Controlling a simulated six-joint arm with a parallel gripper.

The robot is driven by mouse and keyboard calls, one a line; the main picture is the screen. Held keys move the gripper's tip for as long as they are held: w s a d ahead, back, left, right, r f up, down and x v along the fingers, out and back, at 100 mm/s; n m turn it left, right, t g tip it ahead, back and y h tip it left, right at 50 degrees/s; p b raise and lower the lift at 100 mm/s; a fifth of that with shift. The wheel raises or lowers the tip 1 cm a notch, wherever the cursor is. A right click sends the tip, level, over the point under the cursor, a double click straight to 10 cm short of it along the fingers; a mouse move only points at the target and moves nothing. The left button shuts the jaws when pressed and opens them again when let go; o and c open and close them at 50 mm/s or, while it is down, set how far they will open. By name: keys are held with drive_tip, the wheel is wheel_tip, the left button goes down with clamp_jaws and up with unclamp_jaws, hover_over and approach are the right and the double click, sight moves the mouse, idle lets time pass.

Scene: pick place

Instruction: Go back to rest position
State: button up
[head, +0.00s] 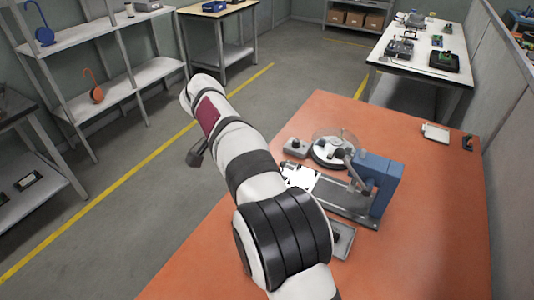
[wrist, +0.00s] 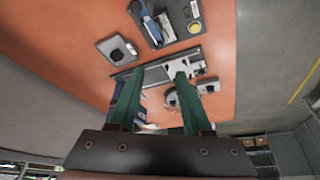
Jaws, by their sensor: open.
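My gripper (wrist: 153,84) shows in the wrist view with its two green fingers apart and nothing held between them. It is up and away from the orange table (wrist: 80,70), whose fixtures appear beyond the fingertips. In the head view my arm reaches up and left over the table (head: 420,240); the gripper's fingers cannot be made out there.
A blue machine (head: 378,180) stands on the table beside a clear disc unit (head: 334,148) and a small grey box (head: 296,147). A pale tray (head: 436,132) lies at the back right. Shelves (head: 120,85) stand at the left across open floor.

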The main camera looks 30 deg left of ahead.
drive_tip(key=s+d+r+g, duration=0.2)
drive_tip(key=s+d+r, duration=0.1)
drive_tip(key=d, duration=0.8)
drive_tip(key=s+d+r+g, duration=0.1)
drive_tip(key=s+d+r, duration=0.1)
drive_tip(key=d, duration=1)
drive_tip(key=s+d+f+y, duration=0.1)
drive_tip(key=s+d+f, duration=0.1)
drive_tip(key=s, duration=0.4)
drive_tip(key=s+d+f+y, duration=0.1)
drive_tip(key=s+d+f, duration=0.1)
drive_tip(key=s+d, duration=0.3)
drive_tip(key=s+d+f+g+y, duration=0.1)
drive_tip(key=s+d+y, duration=0.1)
drive_tip(key=s, duration=0.7)
drive_tip(key=shift+d+f, duration=0.4)
drive_tip(key=shift+d, duration=0.4)
